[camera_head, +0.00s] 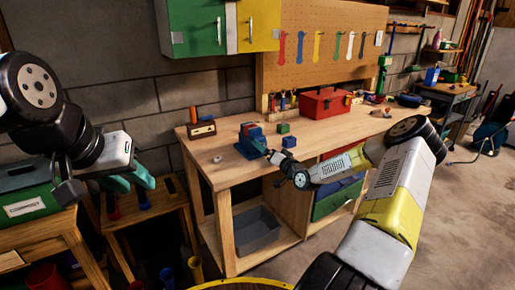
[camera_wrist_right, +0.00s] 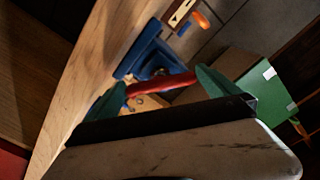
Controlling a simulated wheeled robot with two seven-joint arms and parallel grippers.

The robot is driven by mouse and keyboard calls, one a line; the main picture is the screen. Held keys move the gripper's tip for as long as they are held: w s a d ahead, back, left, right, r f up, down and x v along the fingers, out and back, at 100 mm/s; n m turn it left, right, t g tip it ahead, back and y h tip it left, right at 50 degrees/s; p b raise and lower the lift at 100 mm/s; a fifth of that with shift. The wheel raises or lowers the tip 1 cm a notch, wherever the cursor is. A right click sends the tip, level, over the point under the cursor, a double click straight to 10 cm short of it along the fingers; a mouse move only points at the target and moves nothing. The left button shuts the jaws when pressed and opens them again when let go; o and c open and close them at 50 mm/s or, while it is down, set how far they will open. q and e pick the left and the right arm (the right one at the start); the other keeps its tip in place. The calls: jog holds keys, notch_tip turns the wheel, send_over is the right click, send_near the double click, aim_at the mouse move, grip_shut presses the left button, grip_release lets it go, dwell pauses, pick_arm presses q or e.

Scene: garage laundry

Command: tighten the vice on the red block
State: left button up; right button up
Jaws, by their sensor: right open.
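The blue vice (camera_head: 247,150) stands at the left front of the wooden workbench, with the small red block (camera_head: 247,126) at its top. In the right wrist view the blue vice (camera_wrist_right: 146,52) is beyond the fingers. A red bar (camera_wrist_right: 160,83), apparently the vice's handle, lies across the gap between the green fingertips. My right gripper (camera_head: 271,156) is open at the vice's front; it also shows in its wrist view (camera_wrist_right: 160,92). I cannot tell whether the fingers touch the bar. My left gripper (camera_head: 128,180) is held away at the left, empty, its teal fingers apart.
The workbench (camera_head: 340,132) also carries a green block (camera_head: 284,128), a blue block (camera_head: 289,141) and a red toolbox (camera_head: 324,104). A grey bin (camera_head: 257,232) sits on the lower shelf. A smaller wooden table with a green box (camera_head: 28,203) is at left.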

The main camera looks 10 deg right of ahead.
jog(key=shift+w+a, duration=0.1)
jog(key=shift+w, duration=0.15)
jog(key=c, duration=1.1)
jog(key=m, duration=0.4)
jog(key=shift+m, duration=0.3)
jog(key=o, duration=1.1)
jog(key=shift+f, duration=0.1)
jog(key=shift+s+a+f, duration=0.1)
